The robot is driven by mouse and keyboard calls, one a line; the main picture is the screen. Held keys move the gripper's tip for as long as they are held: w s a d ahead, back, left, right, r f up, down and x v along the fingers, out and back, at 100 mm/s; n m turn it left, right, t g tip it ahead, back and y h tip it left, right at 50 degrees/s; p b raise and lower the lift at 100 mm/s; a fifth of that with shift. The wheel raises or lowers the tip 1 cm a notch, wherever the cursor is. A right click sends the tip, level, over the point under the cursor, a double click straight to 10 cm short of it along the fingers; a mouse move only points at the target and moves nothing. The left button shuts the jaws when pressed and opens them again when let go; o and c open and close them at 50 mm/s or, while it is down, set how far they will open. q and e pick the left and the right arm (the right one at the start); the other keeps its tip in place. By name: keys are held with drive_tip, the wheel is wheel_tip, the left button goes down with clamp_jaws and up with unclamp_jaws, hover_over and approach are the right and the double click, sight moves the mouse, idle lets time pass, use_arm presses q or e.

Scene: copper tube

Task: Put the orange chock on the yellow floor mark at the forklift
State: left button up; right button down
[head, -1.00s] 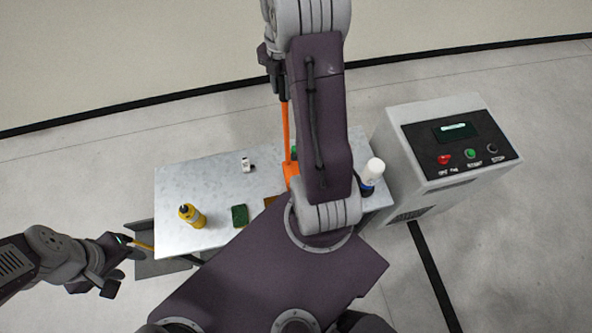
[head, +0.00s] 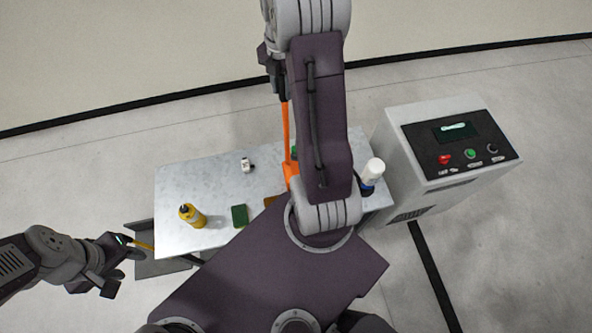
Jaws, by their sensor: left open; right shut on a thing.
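The orange chock (head: 286,130) shows as a long thin orange handle with a wider orange part at its lower end, above or in front of the metal table; I cannot tell whether it touches it. My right gripper (head: 281,94) is shut on the upper end of the handle. My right arm hides part of the chock. My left gripper (head: 122,270) is open at the lower left, beside a thin yellow piece (head: 144,246) at the table's left end. I see no forklift and no clear yellow floor mark.
The metal table (head: 215,175) bears a yellow bottle (head: 192,215), a green pad (head: 240,215), a small white item (head: 247,164) and a white-capped bottle (head: 371,175). A grey control cabinet (head: 440,150) stands at its right. Floor at far left and right is clear.

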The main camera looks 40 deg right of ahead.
drive_tip(key=shift+w+d+r, duration=0.1)
drive_tip(key=shift+w+d, duration=0.05)
drive_tip(key=shift+r, duration=0.1)
drive_tip(key=shift+r, duration=0.3)
wheel_tip(320, 180, up, 14)
drive_tip(key=shift+r+b, duration=0.1)
drive_tip(key=shift+b, duration=0.75)
wheel_tip(320, 180, up, 13)
drive_tip(key=p, duration=0.5)
